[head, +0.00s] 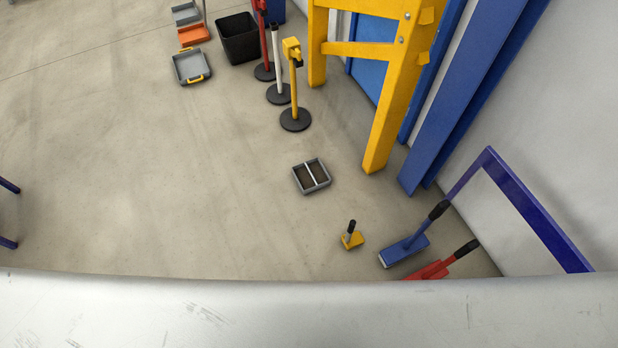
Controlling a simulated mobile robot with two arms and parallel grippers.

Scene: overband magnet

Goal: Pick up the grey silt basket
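Neither of my grippers is in view.
Posts on round black bases (295,120), a black bin (238,38) and a grey tray with yellow handles (187,68) stand farther back. A yellow frame (383,130) rises behind right. A yellow block (353,241) and blue-headed tool (404,251) lie nearer.

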